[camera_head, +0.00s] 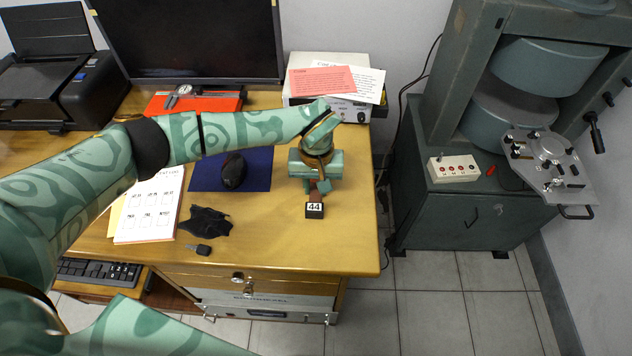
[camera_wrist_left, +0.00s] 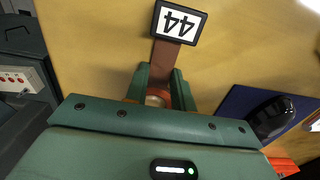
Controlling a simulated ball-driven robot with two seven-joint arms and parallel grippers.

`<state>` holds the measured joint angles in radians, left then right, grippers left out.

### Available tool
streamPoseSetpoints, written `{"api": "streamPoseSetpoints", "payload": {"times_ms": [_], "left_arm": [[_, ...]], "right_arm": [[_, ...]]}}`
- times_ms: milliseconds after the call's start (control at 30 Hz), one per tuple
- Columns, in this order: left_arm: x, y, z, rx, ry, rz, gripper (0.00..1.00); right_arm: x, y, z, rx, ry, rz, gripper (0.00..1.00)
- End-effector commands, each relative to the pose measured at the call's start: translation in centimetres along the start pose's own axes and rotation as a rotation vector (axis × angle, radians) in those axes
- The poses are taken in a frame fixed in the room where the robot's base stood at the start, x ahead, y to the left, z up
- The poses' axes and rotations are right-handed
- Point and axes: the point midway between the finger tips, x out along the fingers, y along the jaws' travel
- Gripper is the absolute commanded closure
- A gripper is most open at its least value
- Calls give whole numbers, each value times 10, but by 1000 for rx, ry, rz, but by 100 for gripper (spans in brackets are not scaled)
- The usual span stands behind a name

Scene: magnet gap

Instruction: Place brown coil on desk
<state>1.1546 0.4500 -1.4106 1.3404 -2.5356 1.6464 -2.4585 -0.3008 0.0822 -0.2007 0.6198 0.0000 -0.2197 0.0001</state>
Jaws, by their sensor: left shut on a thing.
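The brown coil piece (camera_head: 315,197) carries a black tag with a white label reading 44. In the left wrist view its brown strip (camera_wrist_left: 164,56) runs from the tag down between the green fingers. My left gripper (camera_head: 318,186) is shut on it over the right part of the wooden desk (camera_head: 350,240). In the left wrist view both fingers of the left gripper (camera_wrist_left: 161,88) close around the brown piece's near end. I cannot tell whether the piece touches the desk. The gripper hides part of it. My right gripper is not in view.
A blue mat (camera_head: 258,167) with a black mouse (camera_head: 233,171) lies left of the gripper. A white box with papers (camera_head: 323,82) stands behind it. A black cloth (camera_head: 207,221) and keys (camera_head: 199,249) lie front left. The desk's front right is clear. A grey-green magnet (camera_head: 470,205) stands beyond.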

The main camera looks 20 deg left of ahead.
Motion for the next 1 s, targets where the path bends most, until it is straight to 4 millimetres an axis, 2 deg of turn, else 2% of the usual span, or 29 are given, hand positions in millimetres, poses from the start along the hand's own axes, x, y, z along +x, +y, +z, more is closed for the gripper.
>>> {"api": "streamPoseSetpoints", "payload": {"times_ms": [67,100,167,200,467,567,667,900,1000], "left_arm": [[1,0,0,0,0,0,98],[1,0,0,0,0,0,73],[1,0,0,0,0,0,56],[1,0,0,0,0,0,53],[0,0,0,1,0,0,53],[-7,0,1,1,1,1,53],[-25,0,-1,1,5,2,53],[-86,0,-1,1,8,1,53],[-106,0,-1,1,7,1,53]], "right_arm": [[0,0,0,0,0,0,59],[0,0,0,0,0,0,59],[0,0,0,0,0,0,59],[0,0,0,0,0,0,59],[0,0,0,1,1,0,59],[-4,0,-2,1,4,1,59],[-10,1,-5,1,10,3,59],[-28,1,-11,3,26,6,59],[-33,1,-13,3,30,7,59]]}}
